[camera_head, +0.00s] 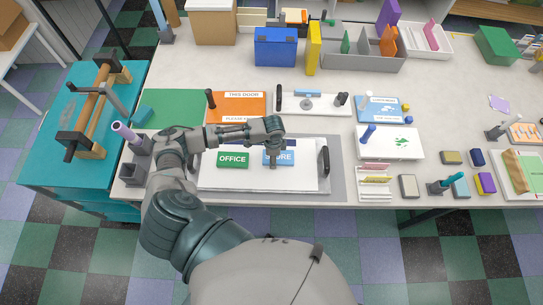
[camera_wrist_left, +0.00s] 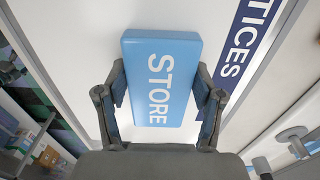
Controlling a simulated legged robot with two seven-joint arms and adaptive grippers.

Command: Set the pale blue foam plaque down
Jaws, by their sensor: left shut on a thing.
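The pale blue foam plaque (camera_head: 288,159) reads STORE in white letters. My left gripper (camera_head: 273,161) is shut on it, one finger at each side edge, as the left wrist view also shows for the plaque (camera_wrist_left: 160,100). The plaque is over the white board (camera_head: 240,181), right of a green OFFICE plaque (camera_head: 233,160). I cannot tell whether it touches the board. A dark blue strip (camera_wrist_left: 246,42) ending in TICES lies beside it in the left wrist view. My right gripper is not in view.
A dark upright handle (camera_head: 324,160) stands at the board's right end. An orange sign (camera_head: 238,104) and a white tray (camera_head: 316,104) lie behind. A grey cup (camera_head: 137,146) stands left. The board's lower part is bare.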

